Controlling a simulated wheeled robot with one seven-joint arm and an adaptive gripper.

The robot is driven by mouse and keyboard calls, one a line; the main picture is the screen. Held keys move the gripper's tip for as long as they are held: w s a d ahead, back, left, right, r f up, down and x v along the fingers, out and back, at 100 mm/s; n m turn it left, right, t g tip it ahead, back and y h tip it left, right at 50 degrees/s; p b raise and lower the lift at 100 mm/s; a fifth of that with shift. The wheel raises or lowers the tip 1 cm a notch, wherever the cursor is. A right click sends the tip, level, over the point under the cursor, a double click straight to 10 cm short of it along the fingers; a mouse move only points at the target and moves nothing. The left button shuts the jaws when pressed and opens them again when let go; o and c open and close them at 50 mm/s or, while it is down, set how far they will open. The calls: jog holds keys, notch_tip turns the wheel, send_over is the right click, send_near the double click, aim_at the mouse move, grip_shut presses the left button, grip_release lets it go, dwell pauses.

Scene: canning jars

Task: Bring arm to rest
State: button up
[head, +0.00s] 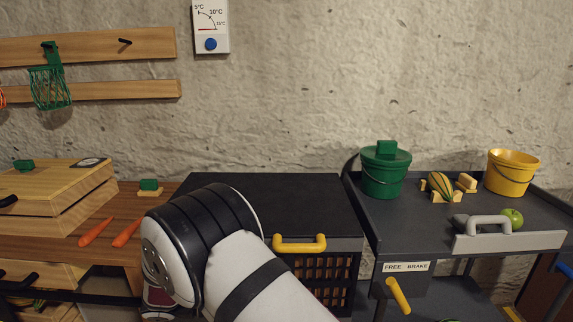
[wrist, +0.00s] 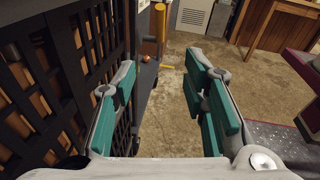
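My gripper (wrist: 166,95) is open in the wrist view, with its two green-padded fingers apart and nothing between them. It is in front of a dark slatted crate front (wrist: 75,70), which stands close along its left side. Bare floor (wrist: 172,100) shows between and beyond the fingers. In the head view my white and black arm reaches from the bottom across the lower middle, in front of the black-topped cabinet (head: 300,200). The gripper itself is hidden in that view.
A wooden bench (head: 165,187) with carrots (head: 96,232) and a wooden box (head: 50,180) is at left. At right, a grey trolley (head: 420,220) bears a green bucket (head: 384,175), a yellow bucket (head: 511,177) and a green apple (head: 512,218). The cabinet has a yellow handle (head: 300,246).

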jog(key=s+d+r+m+g+y, duration=0.3)
jog(key=s+d+r+m+y, duration=0.15)
jog(key=d+r, duration=0.45)
jog(key=s+d+r+m+g+y, duration=0.35)
jog(key=s+d+r+m, duration=0.25)
jog(key=d+r, duration=0.35)
jog(key=s+d+m+t+y, duration=0.2)
jog(key=s+m+y, duration=0.25)
jog(key=s, duration=0.55)
jog(key=s+d+m+t+y, duration=0.2)
jog(key=s+m+t+y, duration=0.15)
jog(key=s+m, duration=0.45)
notch_tip(320, 180, up, 21)
jog(key=s+n+t+p, duration=0.1)
jog(key=n+t+p, duration=0.1)
jog(key=p, duration=1.7)
jog(key=shift+s+a+t, duration=0.3)
jog(key=shift+s+a, duration=0.05)
jog(key=shift+a, duration=0.05)
